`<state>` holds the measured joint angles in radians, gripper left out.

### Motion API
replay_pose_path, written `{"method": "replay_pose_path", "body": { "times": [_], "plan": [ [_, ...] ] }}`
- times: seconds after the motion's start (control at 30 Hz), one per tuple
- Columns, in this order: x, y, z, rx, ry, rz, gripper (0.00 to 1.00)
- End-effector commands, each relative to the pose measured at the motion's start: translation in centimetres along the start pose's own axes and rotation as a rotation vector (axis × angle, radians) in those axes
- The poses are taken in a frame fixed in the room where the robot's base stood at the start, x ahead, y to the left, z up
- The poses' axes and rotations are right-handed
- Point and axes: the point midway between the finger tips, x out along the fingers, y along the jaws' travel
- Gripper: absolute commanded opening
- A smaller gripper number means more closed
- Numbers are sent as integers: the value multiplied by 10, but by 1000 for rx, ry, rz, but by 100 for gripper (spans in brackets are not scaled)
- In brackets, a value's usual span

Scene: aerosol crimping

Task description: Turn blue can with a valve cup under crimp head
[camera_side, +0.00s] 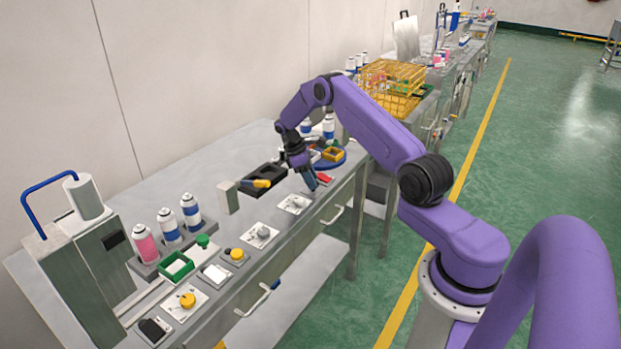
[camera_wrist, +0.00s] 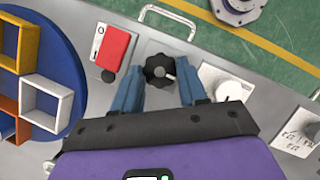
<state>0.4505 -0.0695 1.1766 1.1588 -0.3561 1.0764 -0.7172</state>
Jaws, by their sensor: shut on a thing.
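My gripper (camera_side: 311,184) is low over the front part of the bench in the side view. In the wrist view its two blue fingers (camera_wrist: 160,78) stand on either side of a black lobed knob (camera_wrist: 160,70) and are shut on it. Two white cans with blue bands, a left one (camera_side: 169,227) and a right one (camera_side: 191,212), stand upright in a rack at the left of the bench, far from my gripper. Whether either carries a valve cup is too small to tell. A machine with a white cylinder (camera_side: 84,196) and blue hose, apparently the crimper, stands left of them.
A pink can (camera_side: 145,244) shares the rack. A green tray (camera_side: 175,267) and yellow knobs (camera_side: 187,300) lie in front. A red block (camera_wrist: 117,48) and a blue round plate with coloured boxes (camera_wrist: 75,75) are beside my gripper. White dials (camera_wrist: 230,88) are on its other side.

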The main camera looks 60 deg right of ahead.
Motion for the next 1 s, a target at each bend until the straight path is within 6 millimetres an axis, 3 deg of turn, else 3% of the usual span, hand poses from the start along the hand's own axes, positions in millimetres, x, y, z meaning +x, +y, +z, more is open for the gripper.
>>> {"method": "replay_pose_path", "body": {
  "times": [0.27,1.0],
  "plan": [
    [0,2,0,157,1,-64,12],
    [0,7,2,803,3,-332,12]
  ]
}}
